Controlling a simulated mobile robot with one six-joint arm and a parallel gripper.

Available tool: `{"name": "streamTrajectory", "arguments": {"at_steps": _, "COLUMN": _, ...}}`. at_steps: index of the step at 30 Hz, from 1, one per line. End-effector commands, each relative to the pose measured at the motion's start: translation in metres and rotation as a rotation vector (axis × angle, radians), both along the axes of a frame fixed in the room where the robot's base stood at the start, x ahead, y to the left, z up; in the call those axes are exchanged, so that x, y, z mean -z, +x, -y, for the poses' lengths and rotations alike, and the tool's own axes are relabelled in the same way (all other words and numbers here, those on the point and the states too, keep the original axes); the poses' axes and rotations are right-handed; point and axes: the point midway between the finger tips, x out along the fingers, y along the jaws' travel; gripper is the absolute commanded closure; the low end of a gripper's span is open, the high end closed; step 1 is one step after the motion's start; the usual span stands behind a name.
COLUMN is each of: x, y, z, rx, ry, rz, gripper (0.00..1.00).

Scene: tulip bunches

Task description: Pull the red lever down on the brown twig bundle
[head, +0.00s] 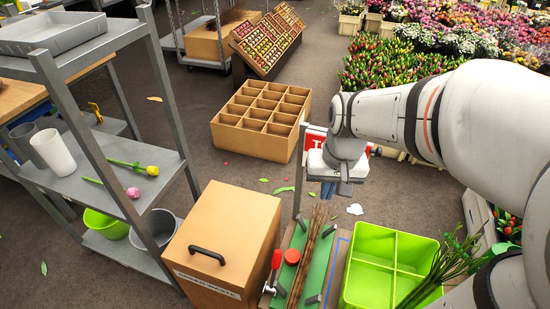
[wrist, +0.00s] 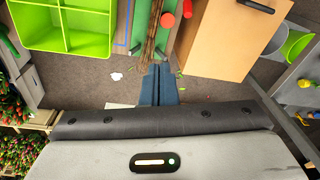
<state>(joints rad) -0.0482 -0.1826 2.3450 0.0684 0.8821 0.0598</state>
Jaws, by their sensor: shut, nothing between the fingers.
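The brown twig bundle (head: 310,250) lies lengthwise on a green bed (head: 325,266) between grey posts; it also shows in the wrist view (wrist: 153,38).
A brown box with a black handle (head: 230,230) stands close left of the bed. A lime-green divided crate (head: 375,240) with tulips stands close right. A grey shelf rack (head: 150,195) is farther left. A cardboard compartment box (head: 255,143) sits on the floor beyond.

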Motion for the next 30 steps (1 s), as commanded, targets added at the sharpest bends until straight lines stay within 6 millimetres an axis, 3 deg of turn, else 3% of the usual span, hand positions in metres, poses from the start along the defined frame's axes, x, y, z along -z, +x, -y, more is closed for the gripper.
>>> {"name": "streamTrajectory", "arguments": {"at_steps": 1, "x": 0.043, "y": 0.015, "z": -0.008, "rx": 0.007, "ry": 0.011, "rz": -0.035, "gripper": 1.0}}
{"name": "streamTrajectory", "arguments": {"at_steps": 9, "x": 0.178, "y": 0.078, "z": -0.052, "rx": 0.065, "ry": 0.052, "rz": -0.18, "gripper": 1.0}}
{"name": "streamTrajectory", "arguments": {"at_steps": 12, "x": 0.217, "y": 0.092, "z": -0.065, "rx": 0.084, "ry": 0.06, "rz": -0.219, "gripper": 1.0}}
{"name": "streamTrajectory", "arguments": {"at_steps": 15, "x": 0.244, "y": 0.101, "z": -0.074, "rx": 0.097, "ry": 0.063, "rz": -0.246, "gripper": 1.0}}
{"name": "streamTrajectory", "arguments": {"at_steps": 19, "x": 0.26, "y": 0.106, "z": -0.08, "rx": 0.107, "ry": 0.066, "rz": -0.261, "gripper": 1.0}}
{"name": "streamTrajectory", "arguments": {"at_steps": 25, "x": 0.281, "y": 0.103, "z": -0.083, "rx": 0.109, "ry": 0.065, "rz": -0.267, "gripper": 1.0}}
{"name": "streamTrajectory", "arguments": {"at_steps": 30, "x": 0.317, "y": 0.097, "z": -0.088, "rx": 0.108, "ry": 0.065, "rz": -0.269, "gripper": 1.0}}
